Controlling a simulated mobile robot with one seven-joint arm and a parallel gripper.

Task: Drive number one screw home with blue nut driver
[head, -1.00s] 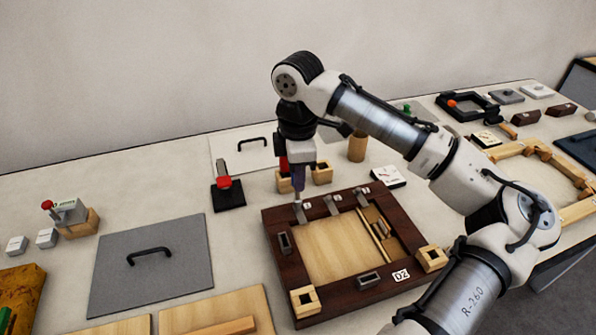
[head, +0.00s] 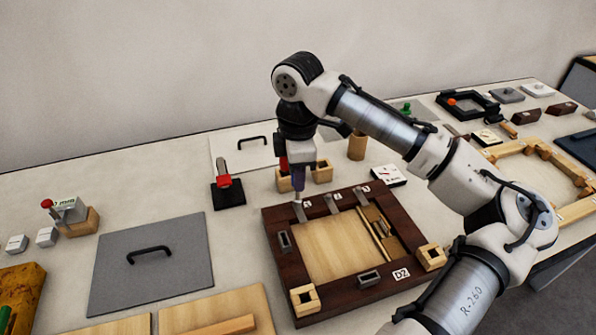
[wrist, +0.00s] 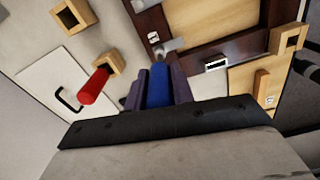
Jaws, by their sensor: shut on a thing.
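My gripper (head: 298,178) is shut on the blue nut driver, whose blue handle (wrist: 159,86) shows between the fingers in the wrist view. In the head view the driver points down at the far left corner of the dark wooden frame (head: 291,263), over the metal clip marked 1 (head: 299,211). The driver's tip and the number one screw are too small to make out, so I cannot tell whether they touch. Two more metal clips, numbered 2 (head: 333,205) and 3 (head: 363,197), sit along the same far rail. A pale wood panel lies inside the frame.
A grey board with a handle (head: 150,265) lies to the left.

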